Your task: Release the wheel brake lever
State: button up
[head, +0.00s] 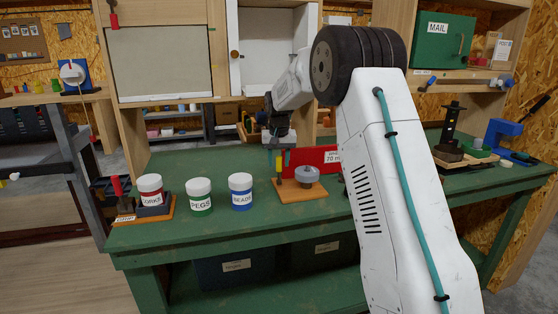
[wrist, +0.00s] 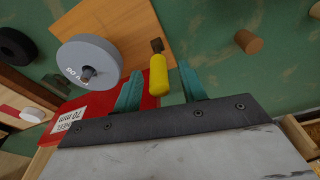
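The brake lever has a yellow handle (wrist: 159,75) on a dark metal end, beside a grey wheel (wrist: 90,62) with lettering on its face. Both are on a small wooden board (wrist: 120,30); in the head view the grey wheel (head: 307,174) and board (head: 302,194) sit mid-bench. My gripper (wrist: 161,69) is open, its teal fingers either side of the yellow handle, with a visible gap on each side. Whether a finger touches it I cannot tell. In the head view my gripper (head: 278,158) points down over the lever, partly hiding it.
A red panel (head: 314,158) with a white label stands just behind the wheel. A black post device (head: 450,125) stands at the right.

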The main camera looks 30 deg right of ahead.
jog(key=shift+r, duration=0.1)
notch_tip(320, 180, up, 8)
jog(key=s, duration=0.1)
jog(key=shift+a+f, duration=0.25)
dwell(0.4)
jog(key=s+a+n, duration=0.1)
jog(key=s+a, duration=0.4)
jog(key=s, duration=1.1)
jog(key=s+a+n, duration=0.2)
jog(key=s+a, duration=0.4)
jog(key=s, duration=1)
jog(key=s+a+n, duration=0.2)
jog(key=s+a, duration=0.4)
jog(key=s, duration=1.1)
jog(key=shift+y, duration=0.4)
